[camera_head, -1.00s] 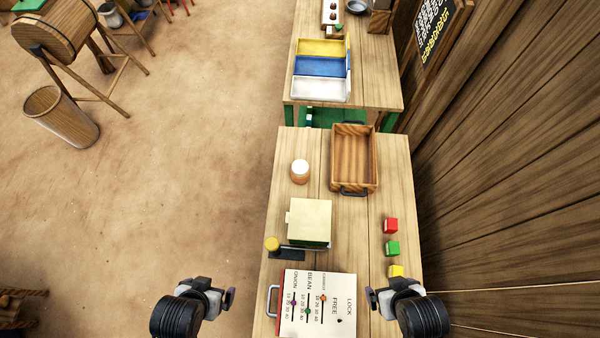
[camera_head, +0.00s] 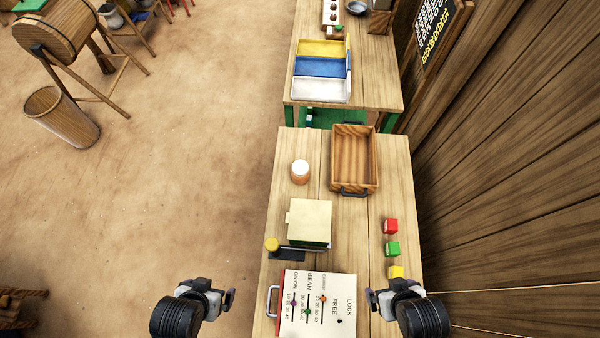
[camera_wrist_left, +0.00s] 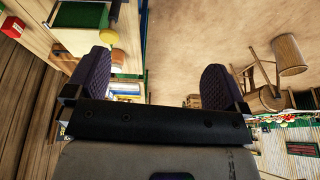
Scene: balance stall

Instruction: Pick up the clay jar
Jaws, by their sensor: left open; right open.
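The clay jar (camera_head: 300,172) stands upright on the near table, left of the wooden tray. It is orange-brown with a white top. My left gripper (camera_head: 229,298) is open and empty off the table's left edge, low in the head view and well short of the jar. Its two dark finger pads also show, spread apart, in the left wrist view (camera_wrist_left: 158,85). My right gripper (camera_head: 371,298) is open and empty near the right side of the white panel, also far from the jar.
A cream-topped box (camera_head: 310,218) and a yellow-knobbed dark piece (camera_head: 287,254) stand nearer than the jar. A white slider panel (camera_head: 330,320) lies at the front. A wooden tray (camera_head: 340,160) is right of the jar. Red (camera_head: 390,226), green and yellow blocks line the right side.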

